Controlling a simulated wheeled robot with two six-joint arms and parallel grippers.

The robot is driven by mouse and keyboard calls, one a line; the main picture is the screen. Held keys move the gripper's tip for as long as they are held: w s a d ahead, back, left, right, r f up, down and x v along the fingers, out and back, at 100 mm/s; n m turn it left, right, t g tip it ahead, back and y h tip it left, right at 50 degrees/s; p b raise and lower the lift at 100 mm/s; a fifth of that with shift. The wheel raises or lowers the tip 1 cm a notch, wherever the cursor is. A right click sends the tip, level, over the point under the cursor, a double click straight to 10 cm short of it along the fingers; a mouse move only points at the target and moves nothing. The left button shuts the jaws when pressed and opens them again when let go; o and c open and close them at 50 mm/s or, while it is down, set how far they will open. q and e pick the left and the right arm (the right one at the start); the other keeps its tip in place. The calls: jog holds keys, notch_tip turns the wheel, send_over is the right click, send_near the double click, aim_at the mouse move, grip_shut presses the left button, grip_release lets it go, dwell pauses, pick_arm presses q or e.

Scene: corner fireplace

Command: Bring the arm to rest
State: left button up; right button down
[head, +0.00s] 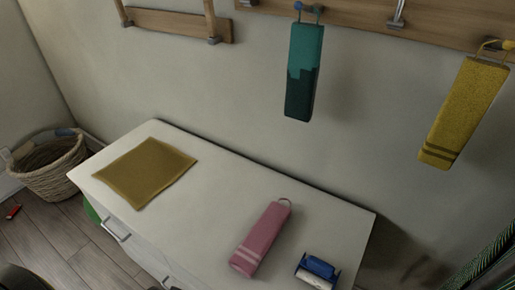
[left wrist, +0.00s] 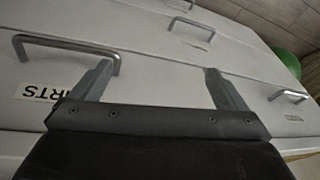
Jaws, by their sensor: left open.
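My left gripper (left wrist: 157,78) shows in the left wrist view, with its two grey fingers spread wide and nothing between them. It is in front of the white drawer fronts of a cabinet (left wrist: 150,60). A metal drawer handle (left wrist: 68,42) lies near or behind the finger on the picture's left; I cannot tell whether they touch. In the head view the cabinet's white top (head: 225,188) is seen from above, and neither gripper shows there. My right gripper is in no view.
On the cabinet top lie a mustard cloth (head: 146,172), a pink striped case (head: 262,238) and a small blue-and-white object (head: 318,270). A teal case (head: 303,75) and a yellow case (head: 463,112) hang from the wall rack. A wicker basket (head: 50,168) stands at left.

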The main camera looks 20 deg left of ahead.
pick_arm(q)
jog(key=s+f+g, duration=0.1)
jog(key=s+f, duration=0.1)
jog(key=f, duration=0.5)
jog(key=s+f, duration=0.3)
jog(key=f, duration=0.5)
jog(key=s+d+f, duration=0.1)
jog(key=s+f, duration=0.9)
jog(key=s, duration=0.2)
jog(key=shift+f+g+h, duration=0.2)
jog(key=shift+g+h, duration=0.1)
jog(key=shift+g, duration=0.1)
